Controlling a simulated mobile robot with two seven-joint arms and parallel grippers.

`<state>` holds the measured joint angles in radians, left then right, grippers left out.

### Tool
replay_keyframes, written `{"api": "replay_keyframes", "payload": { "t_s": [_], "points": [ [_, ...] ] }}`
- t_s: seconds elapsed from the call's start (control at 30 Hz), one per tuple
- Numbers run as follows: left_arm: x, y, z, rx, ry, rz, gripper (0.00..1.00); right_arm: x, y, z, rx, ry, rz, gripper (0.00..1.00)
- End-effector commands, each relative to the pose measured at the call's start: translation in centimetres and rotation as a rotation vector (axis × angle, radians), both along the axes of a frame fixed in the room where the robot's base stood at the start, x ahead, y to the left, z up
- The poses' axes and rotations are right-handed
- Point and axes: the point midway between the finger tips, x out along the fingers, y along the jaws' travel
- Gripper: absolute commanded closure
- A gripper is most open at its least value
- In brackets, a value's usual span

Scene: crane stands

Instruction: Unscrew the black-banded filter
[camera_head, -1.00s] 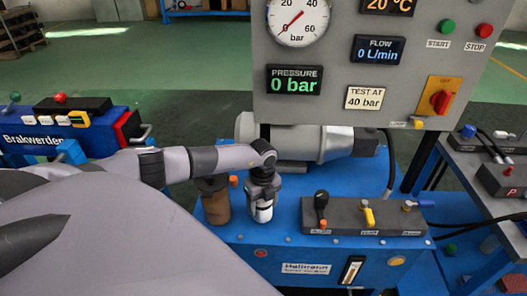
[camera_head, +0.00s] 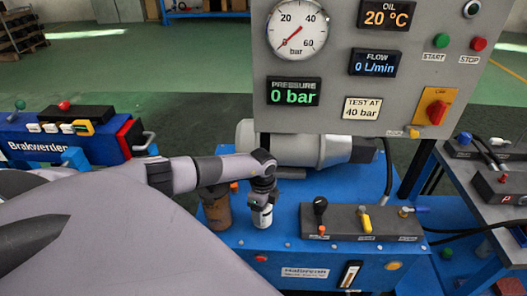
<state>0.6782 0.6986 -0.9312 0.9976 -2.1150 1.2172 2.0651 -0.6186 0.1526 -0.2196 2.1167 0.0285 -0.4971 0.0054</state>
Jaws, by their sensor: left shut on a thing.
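My left gripper (camera_head: 262,198) reaches in from the left and points down onto a white filter (camera_head: 262,217) on the blue test bench. It is shut around the filter's upper part. The dark fingers cover that part, so I cannot tell the filter's band from the fingers. The filter stands upright; its lower white part shows. A brown filter (camera_head: 217,212) stands just left of it, its top partly behind my arm. My right gripper is not in view.
The grey panel (camera_head: 350,130) with gauge and displays rises behind; its pressure display (camera_head: 293,92) reads 0 bar. A grey motor (camera_head: 295,145) lies behind the filters. A dark valve block (camera_head: 362,222) with levers stands to the right. A blue bench (camera_head: 60,140) is at left.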

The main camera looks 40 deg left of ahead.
Motion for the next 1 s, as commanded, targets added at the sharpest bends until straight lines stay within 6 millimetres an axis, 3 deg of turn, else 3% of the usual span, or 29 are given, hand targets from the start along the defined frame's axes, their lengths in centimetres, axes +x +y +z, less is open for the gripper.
{"api": "replay_keyframes", "payload": {
  "t_s": [0.37,0.8,1.0],
  "points": [
    [0.21,0.15,0.24,0.002,-0.006,0.031,0.79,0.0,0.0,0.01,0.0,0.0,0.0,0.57],
    [0.22,0.16,0.29,0.001,-0.006,0.438,0.79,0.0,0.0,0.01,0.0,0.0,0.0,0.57],
    [0.23,0.17,0.3,0.001,-0.006,0.473,0.79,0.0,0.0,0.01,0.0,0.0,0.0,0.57]
  ]
}}
